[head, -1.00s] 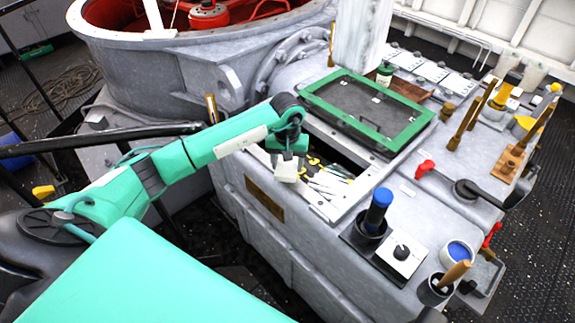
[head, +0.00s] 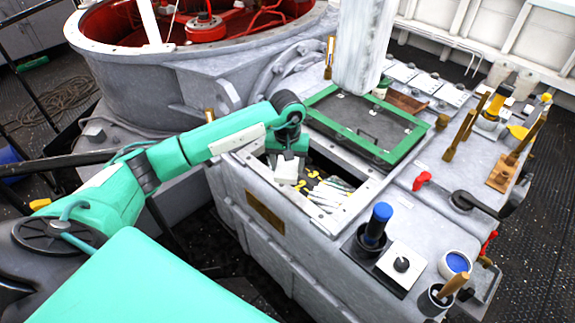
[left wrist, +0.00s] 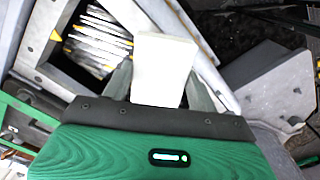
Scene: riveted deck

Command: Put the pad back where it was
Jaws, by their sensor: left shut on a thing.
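The pad is a small off-white block (head: 286,173) in my left gripper (head: 289,165). In the left wrist view the pad (left wrist: 165,68) stands out between the two grey fingers (left wrist: 160,88), which are shut on it. In the head view the gripper hangs over the left part of an open rectangular hatch (head: 352,203) in the grey housing. The wrist view shows the hatch opening to the left of the pad. My right gripper is not in view.
Several pale and yellow-tipped items (head: 328,194) lie inside the hatch. A green-framed dark lid (head: 370,125) lies behind it. A blue-topped handle (head: 377,222), a white knob plate (head: 401,264) and a red-tipped lever (head: 422,179) stand to the right. A large grey drum (head: 150,85) is behind left.

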